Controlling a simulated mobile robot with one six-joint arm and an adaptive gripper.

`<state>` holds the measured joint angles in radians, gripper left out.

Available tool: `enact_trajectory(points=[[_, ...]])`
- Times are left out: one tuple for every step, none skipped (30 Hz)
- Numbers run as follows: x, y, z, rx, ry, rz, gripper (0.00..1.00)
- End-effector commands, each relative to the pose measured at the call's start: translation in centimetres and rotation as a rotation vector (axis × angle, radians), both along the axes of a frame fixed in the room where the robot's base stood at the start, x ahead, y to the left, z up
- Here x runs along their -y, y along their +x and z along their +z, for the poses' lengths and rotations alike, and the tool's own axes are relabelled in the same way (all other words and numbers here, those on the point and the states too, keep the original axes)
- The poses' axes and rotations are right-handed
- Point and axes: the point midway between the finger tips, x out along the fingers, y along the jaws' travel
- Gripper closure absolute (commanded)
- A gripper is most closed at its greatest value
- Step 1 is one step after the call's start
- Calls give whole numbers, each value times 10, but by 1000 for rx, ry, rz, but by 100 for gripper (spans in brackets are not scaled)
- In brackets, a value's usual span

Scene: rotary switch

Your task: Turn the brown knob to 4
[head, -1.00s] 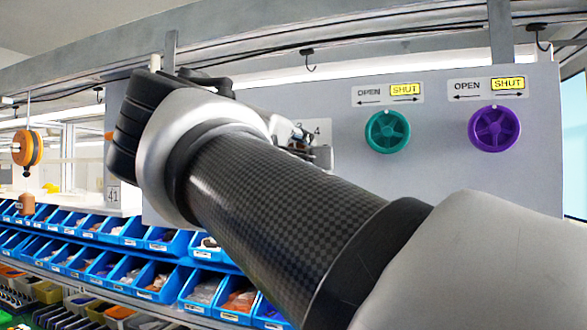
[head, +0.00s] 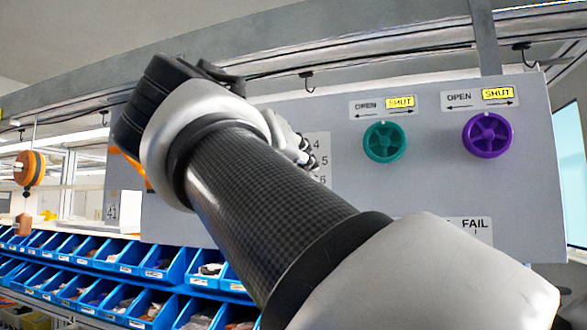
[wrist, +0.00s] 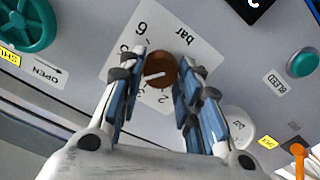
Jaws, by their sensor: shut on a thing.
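The brown knob (wrist: 161,68) sits on a white dial plate (wrist: 203,62) marked "bar" in the wrist view. My gripper (wrist: 161,76) has its blue-padded fingers on both sides of the knob and is shut on it. A white pointer line on the knob lies nearly level in that view, towards the left; its exact number is hard to tell. A 6 and a 2 can be read; other numbers are partly behind the fingers. In the head view the plate (head: 319,150) shows 4, 5 and 6, and my arm hides the knob.
A green wheel (head: 384,142) and a purple wheel (head: 487,135) stand out from the grey panel (head: 420,190) at right. A green button (wrist: 302,63) and an orange-tipped lever (wrist: 298,150) show in the wrist view. Blue bins (head: 165,262) line the lower left.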

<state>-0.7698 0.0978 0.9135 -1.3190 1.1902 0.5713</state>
Motion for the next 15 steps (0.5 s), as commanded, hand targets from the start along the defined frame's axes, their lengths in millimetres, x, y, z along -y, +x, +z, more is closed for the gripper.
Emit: enact_trajectory(points=[[0, 0, -1, 4, 12, -1, 92], [0, 0, -1, 6, 18, -1, 92], [0, 0, -1, 8, 25, -1, 92], [0, 0, -1, 9, 30, -2, 92], [0, 0, -1, 11, 33, -2, 92], [0, 0, -1, 12, 37, -2, 92], [0, 0, 0, 12, 39, -1, 92], [0, 0, 0, 13, 41, -2, 92], [0, 0, 0, 13, 42, -1, 92], [0, 0, 0, 14, 43, -1, 92], [0, 0, 0, 14, 43, -1, 92], [0, 0, 0, 14, 43, -1, 92], [0, 0, 0, 13, 43, -1, 92], [0, 0, 0, 12, 42, -1, 92], [0, 0, 0, 12, 42, -1, 92]])
